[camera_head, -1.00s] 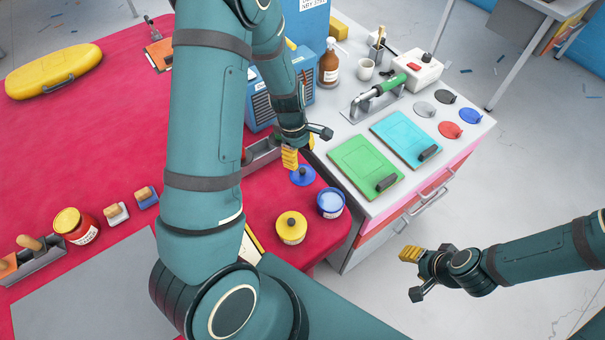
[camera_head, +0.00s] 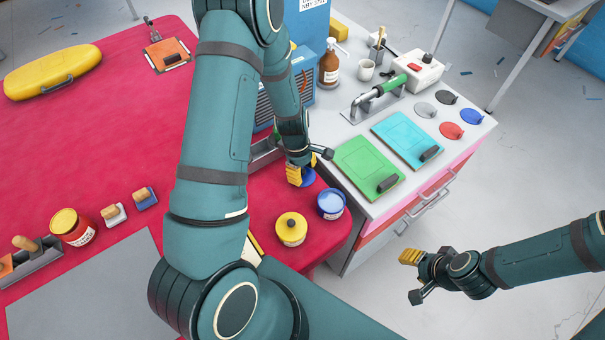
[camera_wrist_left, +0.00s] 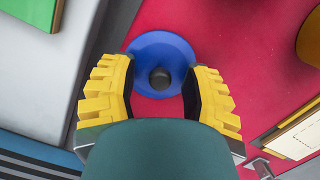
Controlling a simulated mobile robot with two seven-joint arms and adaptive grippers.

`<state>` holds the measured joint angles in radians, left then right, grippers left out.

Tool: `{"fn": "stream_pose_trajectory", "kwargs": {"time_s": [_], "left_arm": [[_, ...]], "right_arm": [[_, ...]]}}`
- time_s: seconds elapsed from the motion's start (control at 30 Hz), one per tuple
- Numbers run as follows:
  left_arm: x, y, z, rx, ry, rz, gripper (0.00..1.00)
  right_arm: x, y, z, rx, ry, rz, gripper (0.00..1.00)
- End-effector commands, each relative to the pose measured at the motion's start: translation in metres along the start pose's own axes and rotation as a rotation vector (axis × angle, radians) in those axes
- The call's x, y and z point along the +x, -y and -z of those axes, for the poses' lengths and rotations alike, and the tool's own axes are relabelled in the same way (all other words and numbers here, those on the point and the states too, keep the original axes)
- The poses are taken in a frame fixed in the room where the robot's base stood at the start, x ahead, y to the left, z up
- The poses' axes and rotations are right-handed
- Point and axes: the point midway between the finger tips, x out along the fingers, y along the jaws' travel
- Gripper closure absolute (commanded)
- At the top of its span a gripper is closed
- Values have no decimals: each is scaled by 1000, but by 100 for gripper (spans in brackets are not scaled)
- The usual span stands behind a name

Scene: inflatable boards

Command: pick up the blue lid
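The blue lid (camera_wrist_left: 150,48), a round disc with a dark knob, lies on the red tabletop. In the head view the lid (camera_head: 309,179) is partly hidden by my left gripper (camera_head: 303,170), which is right over it. In the left wrist view, the yellow-padded fingers of my left gripper (camera_wrist_left: 162,75) are spread apart, one on each side of the knob. I cannot tell whether they touch the lid. My right gripper (camera_head: 412,275) is open and empty above the floor, right of the table.
A grey metal tray (camera_head: 264,152) lies behind.

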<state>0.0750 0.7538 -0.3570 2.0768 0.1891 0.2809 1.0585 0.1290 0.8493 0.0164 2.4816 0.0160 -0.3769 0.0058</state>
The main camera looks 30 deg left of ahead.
Motion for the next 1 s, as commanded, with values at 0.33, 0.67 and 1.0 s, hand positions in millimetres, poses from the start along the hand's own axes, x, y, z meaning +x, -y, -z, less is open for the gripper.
{"fn": "stream_pose_trajectory", "kwargs": {"time_s": [0.33,0.67,1.0], "left_arm": [[0,0,0,0,0,0,100],[-18,-1,-3,2,0,-2,100],[-81,-1,-13,2,0,-4,100]], "right_arm": [[0,0,0,0,0,0,53],[-4,1,0,0,0,1,53],[-17,6,2,0,0,4,53]]}}
